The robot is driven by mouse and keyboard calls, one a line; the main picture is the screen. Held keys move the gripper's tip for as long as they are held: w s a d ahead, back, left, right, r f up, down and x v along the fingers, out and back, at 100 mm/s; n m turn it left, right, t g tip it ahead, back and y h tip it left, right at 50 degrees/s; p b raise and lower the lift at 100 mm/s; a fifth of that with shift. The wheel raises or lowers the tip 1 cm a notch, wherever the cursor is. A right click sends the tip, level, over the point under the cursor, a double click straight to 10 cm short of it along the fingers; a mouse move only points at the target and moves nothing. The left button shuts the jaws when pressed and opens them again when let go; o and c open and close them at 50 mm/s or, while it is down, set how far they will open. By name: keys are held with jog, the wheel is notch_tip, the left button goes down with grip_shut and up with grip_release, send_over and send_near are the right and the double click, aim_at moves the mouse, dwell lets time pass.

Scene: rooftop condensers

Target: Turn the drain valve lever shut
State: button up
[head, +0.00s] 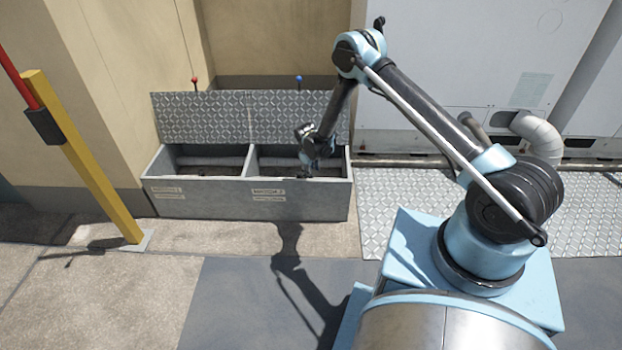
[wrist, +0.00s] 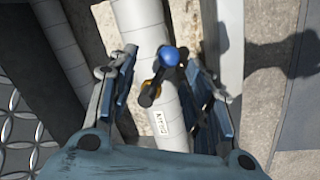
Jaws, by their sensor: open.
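The drain valve lever (wrist: 157,74) shows in the wrist view as a short dark arm with a blue ball knob. It sits on a pale pipe (wrist: 140,20), with an orange-yellow part at its base. My gripper (wrist: 161,60) is open, its two fingers apart on either side of the lever and pipe. I cannot tell whether either finger touches the lever. In the head view my gripper (head: 307,168) reaches down into the right compartment of a grey metal box (head: 230,205). The box wall and my arm hide the lever there.
A white label (wrist: 160,124) is on the pipe. A yellow post (head: 85,160) stands left. The ground in front is clear.

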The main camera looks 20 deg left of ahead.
jog(key=shift+r, duration=2)
jog(key=c, duration=0.7)
jog(key=shift+w+m, duration=0.1)
jog(key=shift+m, duration=0.3)
grip_shut()
jog(key=w+r+m+t, duration=0.2)
jog(key=w+m, duration=0.2)
jog(key=m, duration=1.3)
jog(key=x, duration=0.9)
jog(key=shift+d+f, duration=0.35)
jog(key=shift+d, duration=0.05)
jog(key=shift+s+f, duration=0.1)
jog(key=shift+f, duration=0.25)
jog(key=shift+s+a+f, duration=0.1)
jog(key=shift+s, duration=0.8)
jog(key=shift+s+a+f, duration=0.1)
jog(key=shift+s+f, duration=0.05)
jog(key=shift+s, duration=0.75)
